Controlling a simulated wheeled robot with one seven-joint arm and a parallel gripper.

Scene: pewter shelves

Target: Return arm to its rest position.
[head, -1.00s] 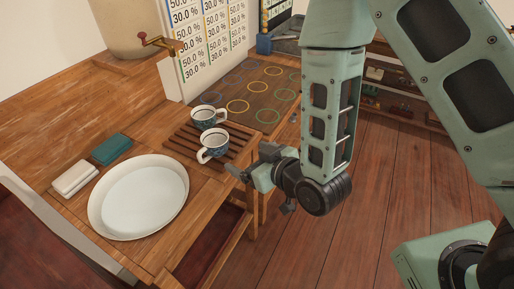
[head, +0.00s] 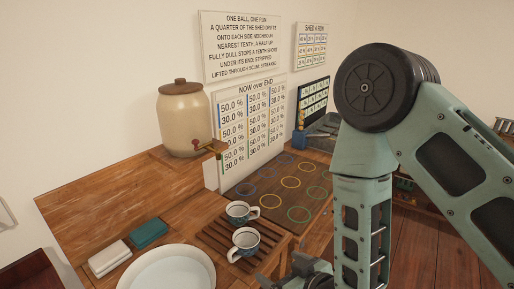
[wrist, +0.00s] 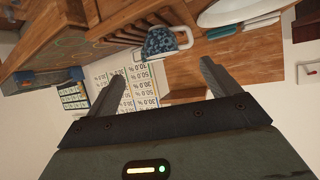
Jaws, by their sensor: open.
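My gripper shows in the wrist view (wrist: 160,88), its two fingers spread apart with nothing between them. In the head view only part of it (head: 290,268) shows at the bottom edge, to the right of the slatted wooden rack (head: 222,240). My arm is folded at the right of the head view.
A white basin (head: 165,272), a teal block (head: 149,233) and a white block (head: 109,258) sit on the wooden bench. A lidded crock (head: 184,118) with a tap stands behind. A mat with coloured rings (head: 262,187) lies before a percentage board (head: 253,125). Floor is open at right.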

